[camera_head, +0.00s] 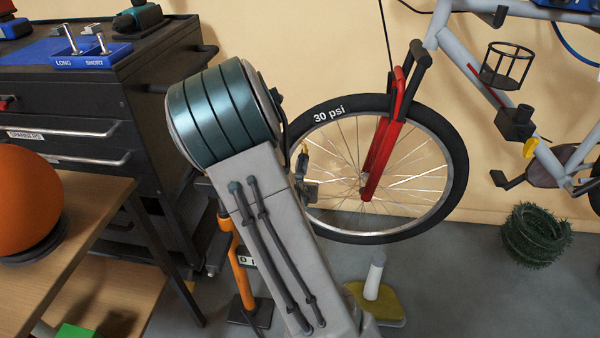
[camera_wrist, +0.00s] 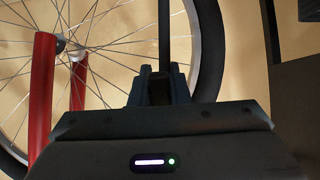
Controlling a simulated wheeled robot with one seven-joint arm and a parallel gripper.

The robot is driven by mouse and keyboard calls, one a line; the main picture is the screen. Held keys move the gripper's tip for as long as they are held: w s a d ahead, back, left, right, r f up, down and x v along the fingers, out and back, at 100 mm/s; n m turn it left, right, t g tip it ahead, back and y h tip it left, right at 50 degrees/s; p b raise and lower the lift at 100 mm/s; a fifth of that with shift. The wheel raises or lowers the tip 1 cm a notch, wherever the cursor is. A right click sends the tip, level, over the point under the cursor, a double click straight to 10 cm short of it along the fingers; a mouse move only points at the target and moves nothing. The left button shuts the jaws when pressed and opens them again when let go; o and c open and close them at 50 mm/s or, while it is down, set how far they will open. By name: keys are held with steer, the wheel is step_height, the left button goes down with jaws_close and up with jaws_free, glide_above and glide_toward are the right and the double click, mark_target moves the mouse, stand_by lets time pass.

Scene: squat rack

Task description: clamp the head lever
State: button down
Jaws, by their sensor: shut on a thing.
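In the wrist view my gripper (camera_wrist: 160,80) is closed around a thin dark rod (camera_wrist: 164,35) that runs straight up between its fingertips. The rod looks like the head lever, but its ends are hidden, so I cannot tell its full shape. In the head view my large arm covers the middle and hides my fingertips and most of whatever they hold. An orange stand post (camera_head: 235,262) on a dark base shows just left of my arm. The clamp head itself cannot be made out clearly.
A bicycle's front wheel (camera_head: 440,215) and red fork (camera_head: 383,150) are behind my arm. A black tool cabinet (camera_head: 150,100) and a wooden table (camera_head: 75,225) stand left. A dark green coil (camera_head: 537,235) lies right, with clear floor before it.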

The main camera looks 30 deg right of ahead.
steer(key=g+y+p, duration=0.1)
steer(key=s+r+g+y+p, duration=0.1)
steer(key=g+p, duration=0.1)
steer(key=shift+a+r, duration=0.1)
steer(key=shift+a, duration=0.2)
steer(key=shift+s+a+r+g+y+p, duration=0.1)
steer(key=shift+s+a+g+y+p, duration=0.1)
steer(key=shift+g+y+p, duration=0.35)
steer(key=shift+s+a+r+g+y+p, duration=0.1)
steer(key=shift+s+a+g+y+p, duration=0.1)
steer(key=shift+g+y+p, duration=0.3)
steer(key=shift+f+g, duration=0.1)
steer(key=shift+g, duration=0.15)
steer(key=c, duration=1.4)
jaws_free()
steer(key=shift+o, duration=0.2)
steer(key=p+v, duration=0.4)
steer(key=v, duration=1)
steer(key=shift+p, duration=0.35)
steer(key=shift+a+f, duration=0.1)
